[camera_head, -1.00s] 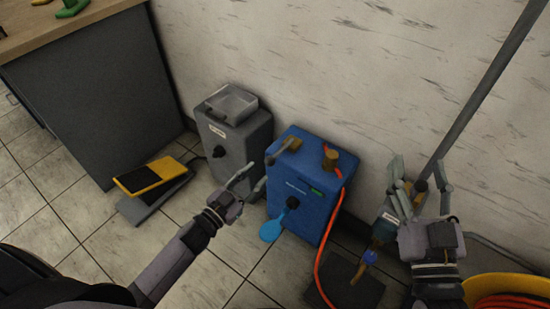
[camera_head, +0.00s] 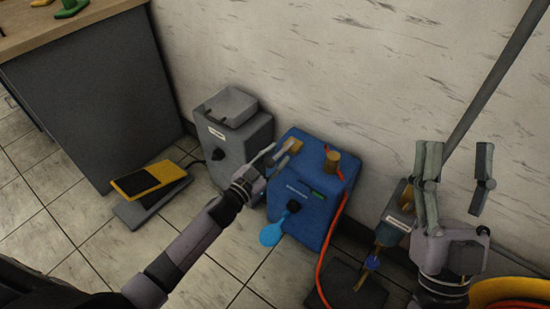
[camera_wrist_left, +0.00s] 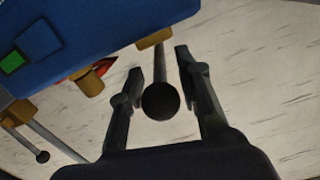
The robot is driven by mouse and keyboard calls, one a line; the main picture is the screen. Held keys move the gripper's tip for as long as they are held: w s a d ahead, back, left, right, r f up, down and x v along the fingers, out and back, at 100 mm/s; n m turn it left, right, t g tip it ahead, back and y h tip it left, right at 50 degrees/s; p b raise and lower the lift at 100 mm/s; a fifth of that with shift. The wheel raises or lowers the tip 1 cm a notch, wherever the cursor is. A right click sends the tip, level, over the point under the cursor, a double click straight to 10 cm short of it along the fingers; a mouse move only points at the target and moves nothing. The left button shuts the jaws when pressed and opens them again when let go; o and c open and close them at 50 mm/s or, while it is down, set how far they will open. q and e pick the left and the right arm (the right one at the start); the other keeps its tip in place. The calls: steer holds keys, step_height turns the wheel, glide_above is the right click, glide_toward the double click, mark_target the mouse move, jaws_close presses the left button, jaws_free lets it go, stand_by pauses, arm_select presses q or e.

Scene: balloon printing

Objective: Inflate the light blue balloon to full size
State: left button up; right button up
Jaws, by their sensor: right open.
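The light blue balloon (camera_head: 272,234) hangs small and limp from the dark nozzle (camera_head: 293,206) on the front of the blue machine (camera_head: 312,212). My left gripper (camera_head: 277,157) is at the upper left of this machine, by a brass block (camera_head: 293,146) on its top. In the left wrist view a lever with a dark round knob (camera_wrist_left: 160,102) lies between my left gripper's (camera_wrist_left: 158,75) spread fingers, which show gaps on both sides. My right gripper (camera_head: 458,165) is open and empty, raised at the right.
A grey machine (camera_head: 231,150) stands left of the blue one, with a yellow-and-black pedal (camera_head: 148,180) on the floor. An orange hose (camera_head: 329,235) runs down from the blue machine. A device with a blue knob (camera_head: 372,262) stands at the right, near a yellow container (camera_head: 505,288).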

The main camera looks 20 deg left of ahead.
arm_select(q)
steer(key=shift+c, duration=0.2)
jaws_close()
steer(key=shift+f, duration=0.1)
